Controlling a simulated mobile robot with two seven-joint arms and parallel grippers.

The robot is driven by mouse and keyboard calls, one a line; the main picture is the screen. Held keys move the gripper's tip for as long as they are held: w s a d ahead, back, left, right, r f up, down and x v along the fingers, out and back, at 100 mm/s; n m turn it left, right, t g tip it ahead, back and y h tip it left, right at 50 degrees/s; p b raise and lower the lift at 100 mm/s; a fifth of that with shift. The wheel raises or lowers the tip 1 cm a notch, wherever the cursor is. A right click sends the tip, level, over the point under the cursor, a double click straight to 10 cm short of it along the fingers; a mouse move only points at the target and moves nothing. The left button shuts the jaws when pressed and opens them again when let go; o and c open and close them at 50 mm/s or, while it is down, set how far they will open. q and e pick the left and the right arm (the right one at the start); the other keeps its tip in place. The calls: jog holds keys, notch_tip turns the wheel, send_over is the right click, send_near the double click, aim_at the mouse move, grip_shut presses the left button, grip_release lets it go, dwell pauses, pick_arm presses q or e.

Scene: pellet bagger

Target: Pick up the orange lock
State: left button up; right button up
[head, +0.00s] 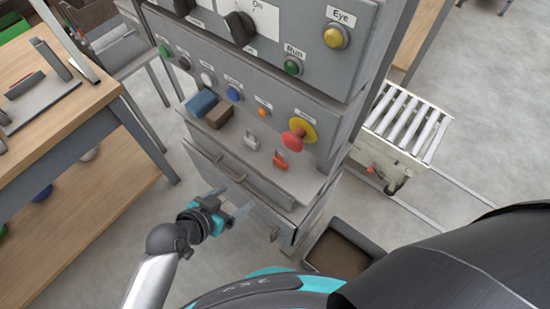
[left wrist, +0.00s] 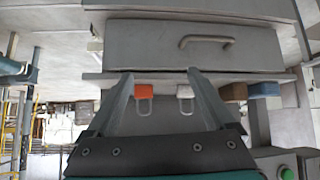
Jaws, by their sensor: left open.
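The orange lock (head: 281,160) with a metal shackle lies on the grey ledge of the control cabinet, below the yellow-and-red knob. It also shows in the left wrist view (left wrist: 144,91), close to the left finger's tip in the picture. A white lock (head: 251,141) lies beside it; in the left wrist view this white lock (left wrist: 185,91) is near the other finger. My left gripper (head: 233,200) is open and empty, in front of the cabinet and below the ledge, apart from both locks. Its fingers (left wrist: 161,75) point toward the cabinet. My right gripper is out of view.
A blue block (head: 202,103) and a brown block (head: 219,114) lie on the same ledge. A drawer with a handle (head: 230,168) is below. A dark bin (head: 340,252) stands on the floor, a roller conveyor (head: 405,125) at right, a wooden table (head: 55,115) at left.

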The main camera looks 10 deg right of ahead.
pick_arm(q)
jog(key=m+h, duration=0.2)
send_near(280, 161)
jog(key=s+a+r, duration=0.2)
jog(key=s+a, duration=0.1)
jog(key=b+x, duration=0.1)
jog(key=x, duration=0.4)
jog(key=b+x, duration=0.1)
jog(key=x, duration=0.4)
jog(key=shift+w+r, duration=0.15)
jog(key=shift+w, duration=0.15)
jog(key=shift+b+x, duration=1.05)
jog(key=shift+x, duration=1.5)
jog(key=shift+w+r, duration=0.15)
jog(key=shift+r, duration=0.05)
grip_shut()
